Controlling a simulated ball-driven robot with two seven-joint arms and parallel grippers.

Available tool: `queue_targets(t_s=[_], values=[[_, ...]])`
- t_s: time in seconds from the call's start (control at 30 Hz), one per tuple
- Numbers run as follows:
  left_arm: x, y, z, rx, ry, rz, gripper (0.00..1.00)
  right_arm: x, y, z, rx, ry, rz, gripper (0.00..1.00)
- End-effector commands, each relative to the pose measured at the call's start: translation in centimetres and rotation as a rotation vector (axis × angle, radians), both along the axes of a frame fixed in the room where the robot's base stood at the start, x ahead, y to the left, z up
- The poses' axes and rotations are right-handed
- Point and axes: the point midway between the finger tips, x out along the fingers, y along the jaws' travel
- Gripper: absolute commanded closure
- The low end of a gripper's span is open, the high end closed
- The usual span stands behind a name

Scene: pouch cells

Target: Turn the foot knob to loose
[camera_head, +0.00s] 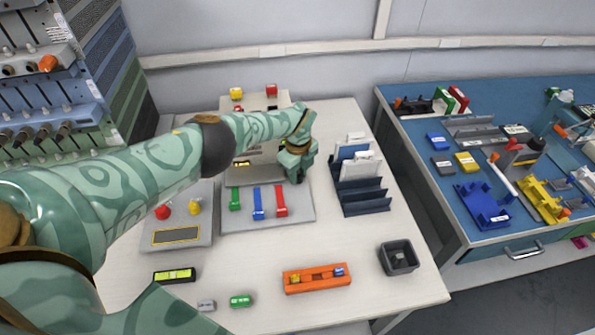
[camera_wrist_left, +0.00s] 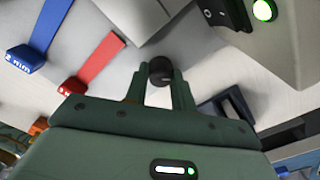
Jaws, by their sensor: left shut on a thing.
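The foot knob (camera_wrist_left: 161,68) is a small dark round knob in the left wrist view, close to the edge of a grey housing. My left gripper (camera_wrist_left: 160,84) has one finger on each side of it and is shut on it. In the head view my left gripper (camera_head: 298,178) points down at the right side of the grey station, beside the red lever. The knob is hidden behind the gripper there, and I cannot read its setting. My right gripper is in neither view.
Green (camera_head: 235,199), blue (camera_head: 258,204) and red (camera_head: 281,201) levers stand left of the gripper. A dark slotted rack (camera_head: 362,197) stands close on the right.

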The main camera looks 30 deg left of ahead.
Motion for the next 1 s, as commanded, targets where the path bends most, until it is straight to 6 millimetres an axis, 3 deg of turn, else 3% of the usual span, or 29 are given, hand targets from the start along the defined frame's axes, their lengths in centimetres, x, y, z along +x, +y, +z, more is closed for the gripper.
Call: queue_targets(t_s=[0.5,1.0], values=[[0.19,0.08,0.17,0.001,-0.004,0.350,0.98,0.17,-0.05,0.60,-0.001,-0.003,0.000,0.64],[0.21,0.15,0.15,0.002,-0.005,0.424,0.98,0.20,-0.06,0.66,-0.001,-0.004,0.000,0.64]])
